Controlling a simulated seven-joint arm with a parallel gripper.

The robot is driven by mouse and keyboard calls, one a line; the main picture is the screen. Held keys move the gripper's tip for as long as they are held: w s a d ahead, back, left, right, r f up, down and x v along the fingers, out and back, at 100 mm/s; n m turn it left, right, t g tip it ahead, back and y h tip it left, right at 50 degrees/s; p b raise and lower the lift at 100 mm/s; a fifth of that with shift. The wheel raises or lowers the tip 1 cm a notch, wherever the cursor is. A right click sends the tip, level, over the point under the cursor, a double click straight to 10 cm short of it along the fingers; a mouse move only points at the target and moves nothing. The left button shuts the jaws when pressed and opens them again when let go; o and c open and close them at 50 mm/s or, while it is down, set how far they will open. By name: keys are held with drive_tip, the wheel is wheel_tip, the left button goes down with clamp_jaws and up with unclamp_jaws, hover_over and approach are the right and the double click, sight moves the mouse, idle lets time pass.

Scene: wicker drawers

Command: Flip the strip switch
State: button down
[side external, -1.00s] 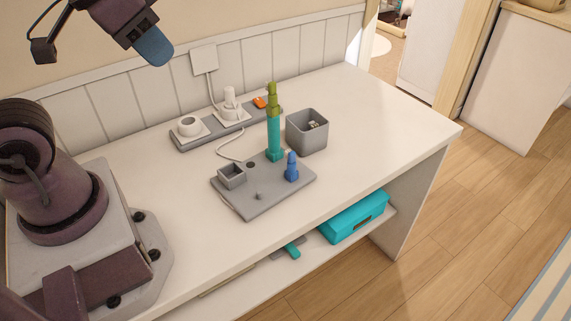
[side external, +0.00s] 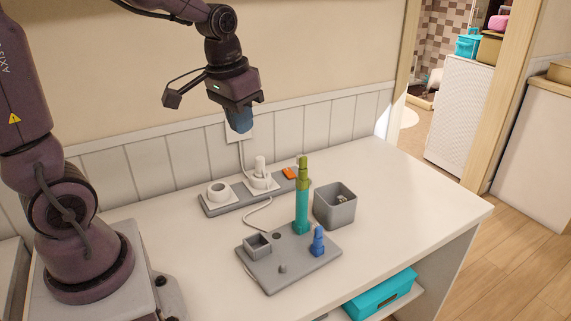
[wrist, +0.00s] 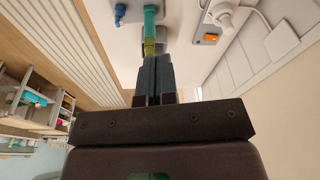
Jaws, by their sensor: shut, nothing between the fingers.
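The grey power strip (side external: 230,200) lies at the back of the white table, near the panelled wall. It carries two white sockets, one with a white plug (side external: 260,170) in it. The orange switch (side external: 290,173) is at the strip's right end; it also shows in the wrist view (wrist: 210,38). My gripper (side external: 240,125) is above the strip, up and to the left of the switch in the side view, apart from it. Its blue fingers (wrist: 154,78) are shut and hold nothing.
A grey board (side external: 290,265) in front of the strip bears a tall teal and olive post (side external: 302,205), a blue peg (side external: 318,242) and a small square cup (side external: 257,245). A grey bin (side external: 335,207) stands right of the post. The table's right side is clear.

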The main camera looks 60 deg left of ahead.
drive_tip(key=w+a+f, duration=0.6)
drive_tip(key=w+a, duration=0.2)
drive_tip(key=m+t, duration=0.1)
drive_tip(key=m, duration=0.1)
hover_over(287, 170)
drive_tip(key=s+d, duration=0.1)
drive_tip(key=s, duration=0.3)
wheel_tip(287, 170, down, 6)
drive_tip(key=shift+w+d+f+m, duration=0.2)
drive_tip(key=shift+f+m, duration=0.1)
drive_tip(key=x, duration=1.2)
drive_tip(key=shift+s+a+f, duration=0.25)
drive_tip(key=shift+f, duration=0.75)
drive_tip(key=shift+a, duration=0.1)
